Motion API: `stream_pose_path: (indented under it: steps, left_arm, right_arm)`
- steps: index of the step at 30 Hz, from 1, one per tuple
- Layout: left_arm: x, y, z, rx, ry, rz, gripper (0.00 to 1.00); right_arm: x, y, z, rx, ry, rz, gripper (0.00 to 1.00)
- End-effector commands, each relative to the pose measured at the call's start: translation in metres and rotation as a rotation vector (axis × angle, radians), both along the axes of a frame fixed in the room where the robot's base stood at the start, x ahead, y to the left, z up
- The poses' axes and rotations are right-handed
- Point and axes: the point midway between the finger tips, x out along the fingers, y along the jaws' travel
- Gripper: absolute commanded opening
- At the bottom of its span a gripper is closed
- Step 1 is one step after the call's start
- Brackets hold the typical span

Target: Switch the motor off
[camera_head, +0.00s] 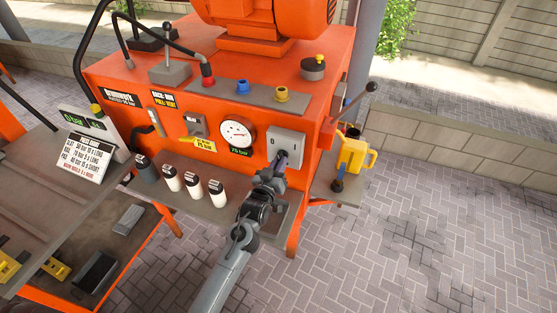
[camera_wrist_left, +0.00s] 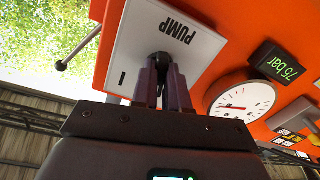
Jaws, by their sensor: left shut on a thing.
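The motor switch is a grey plate (camera_head: 292,138) on the front of the orange machine, right of the round gauge. A "0" shows on its left side in the head view. In the wrist view the plate (camera_wrist_left: 130,50) appears upside down, with the word PUMP and an "I" mark. My left gripper (camera_head: 282,160) reaches up to the plate and is shut on the dark switch knob (camera_wrist_left: 160,60), which its fingers mostly cover. I cannot tell which mark the knob points to. The orange finned motor (camera_head: 268,14) sits on top of the machine. My right gripper is not in view.
The gauge (camera_head: 237,132) has a green display (camera_head: 241,151) reading about 75 bar. Several white-and-black bottles (camera_head: 193,184) stand on the shelf below. A black-knobbed lever (camera_head: 357,99) sticks out right of the plate. A yellow can (camera_head: 355,153) stands on a side shelf.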

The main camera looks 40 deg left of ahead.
Motion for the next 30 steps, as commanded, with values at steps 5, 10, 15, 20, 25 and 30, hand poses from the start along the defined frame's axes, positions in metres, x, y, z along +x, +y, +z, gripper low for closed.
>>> stream_pose_path:
  steps: [5, 10, 15, 20, 25, 30]
  left_arm:
    - [0.0, -0.001, 0.002, -0.138, -0.046, 0.001, 0.0]
    - [0.0, -0.001, 0.002, -0.24, -0.081, 0.001, 0.0]
    - [0.001, -0.002, 0.002, -0.308, -0.105, 0.0, 0.0]
    - [0.001, -0.002, 0.001, -0.341, -0.117, 0.0, 0.0]
    - [0.001, -0.001, 0.001, -0.355, -0.122, 0.0, 0.0]
    - [0.001, -0.001, 0.001, -0.357, -0.123, 0.0, 0.0]
  right_arm:
    - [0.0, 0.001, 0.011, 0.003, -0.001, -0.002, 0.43]
    - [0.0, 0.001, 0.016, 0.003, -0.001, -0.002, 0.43]
    - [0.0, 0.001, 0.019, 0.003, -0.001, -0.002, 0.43]
    - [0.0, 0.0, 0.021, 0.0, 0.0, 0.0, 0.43]
    - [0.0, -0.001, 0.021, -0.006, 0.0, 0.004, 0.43]
    - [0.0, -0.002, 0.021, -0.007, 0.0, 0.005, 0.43]
